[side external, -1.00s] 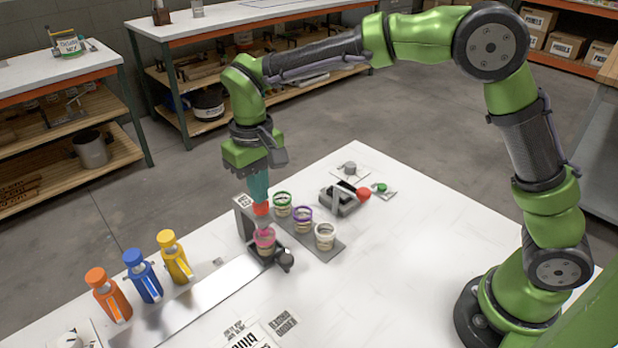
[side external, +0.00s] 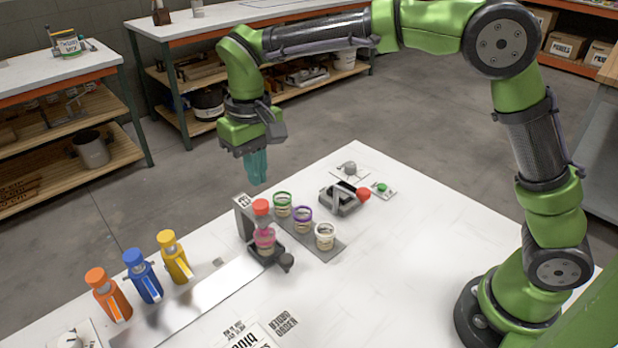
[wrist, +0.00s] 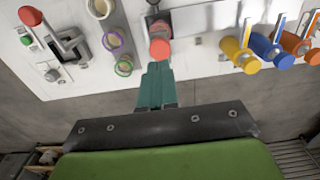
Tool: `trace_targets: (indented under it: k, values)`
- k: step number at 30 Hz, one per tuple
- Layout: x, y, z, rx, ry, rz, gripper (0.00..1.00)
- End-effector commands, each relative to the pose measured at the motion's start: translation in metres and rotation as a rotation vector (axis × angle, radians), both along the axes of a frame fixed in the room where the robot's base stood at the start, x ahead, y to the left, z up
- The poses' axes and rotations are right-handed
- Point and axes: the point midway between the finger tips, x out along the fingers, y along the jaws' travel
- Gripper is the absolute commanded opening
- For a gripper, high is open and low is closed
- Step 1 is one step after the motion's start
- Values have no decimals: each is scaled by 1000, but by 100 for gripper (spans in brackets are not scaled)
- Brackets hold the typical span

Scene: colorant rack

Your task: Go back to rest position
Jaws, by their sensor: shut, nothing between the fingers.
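My gripper (side external: 257,182) is shut and empty, its teal fingers pointing down in the air above the table. A clear gap shows between the fingertips and the red cap. In the wrist view the teal fingers (wrist: 155,85) lie together, and the red cap (wrist: 159,49) shows just beyond their tips.
Green-, purple- and white-rimmed cups (side external: 325,236) stand on a grey tray (side external: 336,249). Orange, blue and yellow bottles (side external: 174,257) stand at the left. A grey device with a red knob (side external: 363,194) sits at the back. The table's right part (side external: 430,240) is clear.

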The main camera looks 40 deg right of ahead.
Motion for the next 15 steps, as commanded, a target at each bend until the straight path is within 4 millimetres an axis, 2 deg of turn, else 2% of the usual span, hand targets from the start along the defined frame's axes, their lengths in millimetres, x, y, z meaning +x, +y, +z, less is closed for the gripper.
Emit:
trace_targets:
  k: [6, 8, 11, 15]
  values:
    - [3, 1, -1, 5, -15, 10, 0]
    - [-1, 0, -12, 8, -8, 22, 0]
    - [-14, -7, -13, 31, -23, 30, 0]
    - [-42, -36, 2, 87, -90, 1, 0]
